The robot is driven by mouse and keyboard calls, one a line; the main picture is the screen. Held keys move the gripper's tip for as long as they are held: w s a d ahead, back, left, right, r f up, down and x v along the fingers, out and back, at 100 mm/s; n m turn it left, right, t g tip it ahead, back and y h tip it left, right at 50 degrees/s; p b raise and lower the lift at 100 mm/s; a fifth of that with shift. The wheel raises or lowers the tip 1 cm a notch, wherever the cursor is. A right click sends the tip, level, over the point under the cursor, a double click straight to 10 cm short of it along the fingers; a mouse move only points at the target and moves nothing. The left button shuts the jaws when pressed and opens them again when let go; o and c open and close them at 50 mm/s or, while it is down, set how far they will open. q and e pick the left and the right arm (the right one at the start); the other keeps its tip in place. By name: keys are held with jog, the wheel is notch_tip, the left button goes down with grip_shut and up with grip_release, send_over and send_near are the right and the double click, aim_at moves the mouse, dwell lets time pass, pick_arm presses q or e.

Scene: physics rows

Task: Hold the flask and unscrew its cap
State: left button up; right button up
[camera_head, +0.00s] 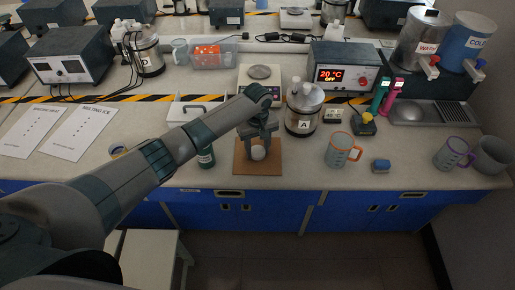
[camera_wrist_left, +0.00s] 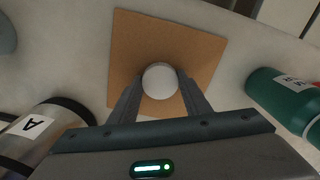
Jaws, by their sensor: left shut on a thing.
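A dark green flask (camera_head: 206,156) with a white label stands left of the brown mat (camera_head: 240,168); my arm covers its upper part. In the left wrist view the green flask (camera_wrist_left: 283,94) is at the right edge, with a pale rim or end at the lower right. My left gripper (camera_head: 258,146) points down over the mat and is shut on a white round thing (camera_head: 258,154). In the left wrist view the white round thing (camera_wrist_left: 160,80) sits between both fingers. I cannot tell whether it is a cap. My right gripper is out of view.
A steel vessel marked A (camera_head: 302,122) stands close right of the mat. A balance (camera_head: 259,86) and a heater box (camera_head: 345,68) stand behind. Bare bench lies between mat and mug.

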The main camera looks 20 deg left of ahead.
aim_at(258, 151)
pick_arm(q)
jog(key=shift+s+f, duration=0.35)
jog(key=shift+f, duration=0.15)
jog(key=o, duration=1.1)
jog(key=shift+f, duration=0.1)
jog(key=shift+o, duration=0.2)
jog(key=shift+w+f, duration=0.1)
jog(key=shift+a, duration=0.1)
jog(key=shift+a+r, duration=0.1)
jog(key=shift+r, duration=0.35)
notch_tip(258, 151, up, 13)
jog(key=b, duration=0.2)
jog(key=shift+w+d, duration=0.2)
jog(key=shift+w, duration=0.05)
